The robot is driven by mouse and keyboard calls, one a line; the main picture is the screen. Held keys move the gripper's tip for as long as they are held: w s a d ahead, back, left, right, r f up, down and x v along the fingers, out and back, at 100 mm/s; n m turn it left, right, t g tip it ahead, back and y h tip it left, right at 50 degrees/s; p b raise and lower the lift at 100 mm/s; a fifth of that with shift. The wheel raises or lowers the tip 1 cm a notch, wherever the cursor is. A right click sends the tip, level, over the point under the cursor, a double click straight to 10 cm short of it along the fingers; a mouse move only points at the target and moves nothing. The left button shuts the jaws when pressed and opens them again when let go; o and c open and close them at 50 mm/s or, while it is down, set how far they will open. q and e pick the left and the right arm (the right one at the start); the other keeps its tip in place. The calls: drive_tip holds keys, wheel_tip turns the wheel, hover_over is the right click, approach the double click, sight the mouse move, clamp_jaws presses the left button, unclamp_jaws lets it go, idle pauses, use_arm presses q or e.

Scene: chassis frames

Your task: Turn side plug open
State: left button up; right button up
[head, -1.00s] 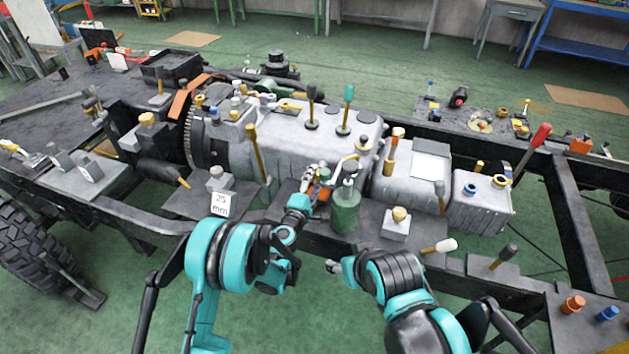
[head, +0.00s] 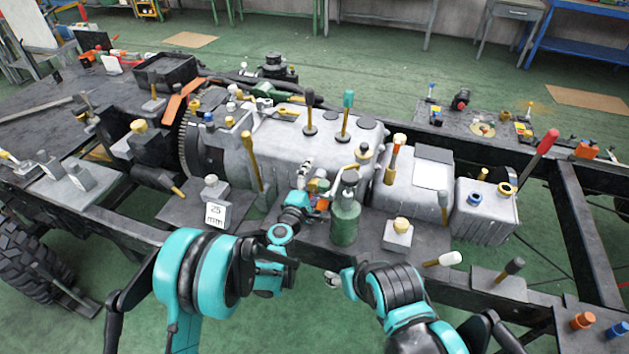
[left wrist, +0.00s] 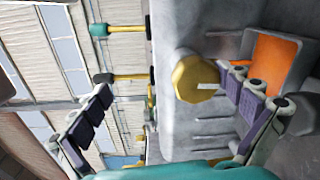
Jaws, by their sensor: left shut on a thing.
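The side plug, a yellow knob with a pale slot or bar (left wrist: 195,80), sticks out of the grey casing wall in the left wrist view. My left gripper (head: 314,184) is at the near side of the grey gearbox casing (head: 275,140). Its fingers also show in the left wrist view (left wrist: 172,108), one right against the plug and the other to its left; it is shut on the plug. In the head view the plug is mostly hidden by the fingers. My right gripper (head: 333,280) hangs empty in front of the frame; its fingers are too small to judge.
A green bottle (head: 345,218) stands close right of my left gripper. An orange block (left wrist: 275,65) is beside the plug. A sign reading mm (head: 215,215) stands to the left. A yellow-topped block (head: 399,232) and a white-tipped lever (head: 443,259) are on the right.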

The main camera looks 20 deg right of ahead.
sight(311, 180)
use_arm(q)
drive_tip(key=shift+w+a+r, duration=0.1)
drive_tip(key=shift+a+r, duration=0.1)
drive_tip(key=shift+r, duration=0.45)
drive_tip(key=shift+s+r, duration=0.25)
drive_tip(key=shift+s+f, duration=0.2)
drive_tip(key=shift+v, duration=0.95)
drive_tip(key=shift+t, duration=0.3)
drive_tip(key=s+a+r, duration=0.2)
drive_tip(key=s, duration=0.1)
drive_tip(key=s+a+r, duration=0.1)
drive_tip(key=s, duration=0.1)
drive_tip(key=c, duration=0.4)
drive_tip(key=s, duration=0.1)
drive_tip(key=s+a+f, duration=0.1)
drive_tip(key=shift+s+a+f+b, duration=0.2)
drive_tip(key=shift+s+f+b, duration=0.1)
drive_tip(key=shift+s, duration=0.1)
use_arm(e)
drive_tip(key=s+r, duration=0.2)
drive_tip(key=shift+s+a, duration=0.3)
drive_tip(key=shift+a, duration=0.1)
